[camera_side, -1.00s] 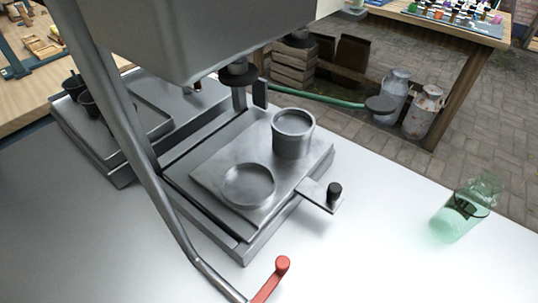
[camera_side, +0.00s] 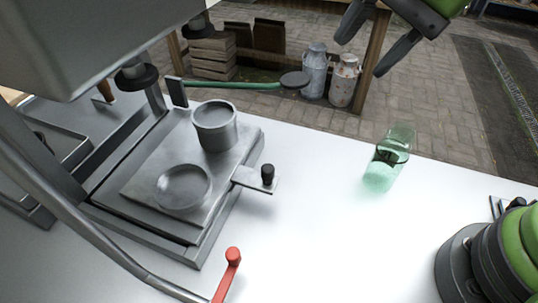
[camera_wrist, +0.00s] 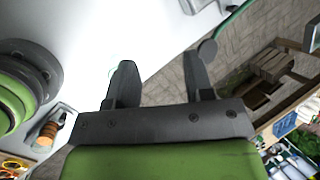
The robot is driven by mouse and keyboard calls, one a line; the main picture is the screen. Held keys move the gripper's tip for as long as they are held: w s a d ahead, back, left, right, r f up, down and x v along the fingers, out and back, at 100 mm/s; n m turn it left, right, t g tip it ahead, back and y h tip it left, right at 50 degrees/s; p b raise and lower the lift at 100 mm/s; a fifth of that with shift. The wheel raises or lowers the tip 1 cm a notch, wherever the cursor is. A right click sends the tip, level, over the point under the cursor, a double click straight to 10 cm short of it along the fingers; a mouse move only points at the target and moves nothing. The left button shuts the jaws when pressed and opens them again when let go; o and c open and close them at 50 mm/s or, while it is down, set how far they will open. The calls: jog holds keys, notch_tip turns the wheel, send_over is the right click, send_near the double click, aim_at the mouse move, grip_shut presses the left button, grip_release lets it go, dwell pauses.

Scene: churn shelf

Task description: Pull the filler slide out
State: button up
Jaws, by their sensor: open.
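The filler slide (camera_side: 190,165) is a flat grey metal plate lying in the filler base, with a round recess (camera_side: 183,187) at the front and a metal cup (camera_side: 215,127) standing towards the back. A tab with an upright black knob (camera_side: 268,176) sticks out from its right side. My gripper (camera_side: 365,47) is at the top of the side view, well apart from the knob and holding nothing. Its two dark fingers are spread. In the wrist view, my gripper (camera_wrist: 160,80) is also open, with the white table edge and paving beyond it. The slide is not clearly seen there.
A red-handled lever (camera_side: 230,268) reaches the table's front in the side view. The filler head (camera_side: 90,40) overhangs the left. Milk cans (camera_side: 314,70) stand on the paving behind. White table between knob and glass is clear.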

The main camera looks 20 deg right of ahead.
aim_at(269, 168)
jog(key=a+f+m, duration=0.1)
jog(key=a+f, duration=0.2)
jog(key=f, duration=0.3)
jog(key=w+a+f+m+g, duration=0.1)
jog(key=a+f+m, duration=0.1)
jog(key=a+f, duration=0.2)
jog(key=w+a+f+m+g, duration=0.1)
jog(key=a+f, duration=0.3)
jog(key=f, duration=0.4)
jog(key=shift+w+m, duration=0.2)
jog(key=shift+m, duration=0.2)
grip_shut()
jog(key=shift+s+d, duration=0.1)
